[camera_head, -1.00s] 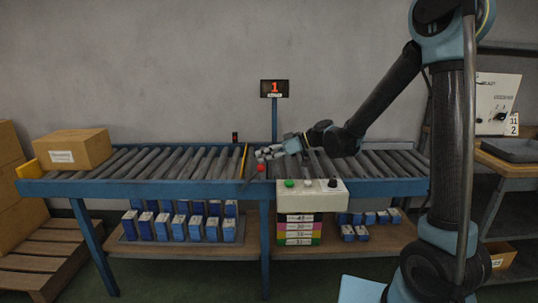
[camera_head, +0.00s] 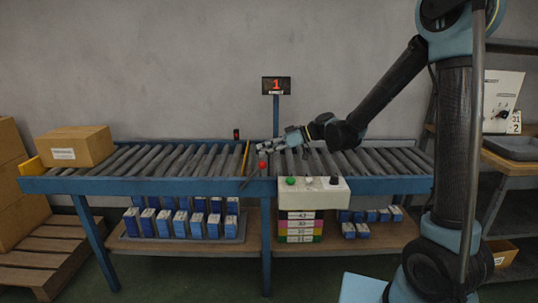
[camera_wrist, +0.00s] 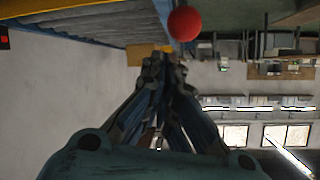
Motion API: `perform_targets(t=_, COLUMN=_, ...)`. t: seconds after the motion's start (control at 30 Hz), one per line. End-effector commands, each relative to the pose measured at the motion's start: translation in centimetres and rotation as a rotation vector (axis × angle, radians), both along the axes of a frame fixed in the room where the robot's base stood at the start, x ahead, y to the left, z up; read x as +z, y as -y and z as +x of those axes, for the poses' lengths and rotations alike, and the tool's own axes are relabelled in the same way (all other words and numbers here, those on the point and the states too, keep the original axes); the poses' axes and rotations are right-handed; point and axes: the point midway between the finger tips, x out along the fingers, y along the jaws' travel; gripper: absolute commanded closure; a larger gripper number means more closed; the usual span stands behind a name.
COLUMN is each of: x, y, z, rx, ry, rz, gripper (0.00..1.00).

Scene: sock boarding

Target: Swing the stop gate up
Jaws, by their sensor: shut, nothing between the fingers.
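The stop gate shows as a thin yellow bar (camera_head: 245,158) across the roller conveyor, with a dark lever at its front that ends in a red ball knob (camera_head: 263,165). The lever slants from the knob down to the left. My gripper (camera_head: 261,148) is shut and empty just above the knob, over the rollers. In the wrist view, the red ball (camera_wrist: 184,23) is just beyond and slightly right of my closed fingertips (camera_wrist: 165,58), and a yellow strip (camera_wrist: 150,50) lies beyond them. I cannot tell whether the fingers touch the knob.
A control box (camera_head: 313,190) with a green button stands at the conveyor's front, right of the knob. A cardboard box (camera_head: 74,147) sits on the left rollers. A display post (camera_head: 275,115) reading 1 rises behind. The rollers (camera_head: 170,160) between box and gate are clear.

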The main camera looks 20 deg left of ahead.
Motion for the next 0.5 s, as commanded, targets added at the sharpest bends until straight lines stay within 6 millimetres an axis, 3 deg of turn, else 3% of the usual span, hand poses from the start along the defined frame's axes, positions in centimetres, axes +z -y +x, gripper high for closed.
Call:
perform_targets(t=0.1, x=1.9, y=-1.2, z=0.5, rx=-0.003, ry=-0.004, rz=0.005, gripper=1.00)
perform_targets(t=0.5, x=3.0, y=5.9, z=2.6, rx=-0.009, ry=-0.005, rz=0.007, gripper=1.00)
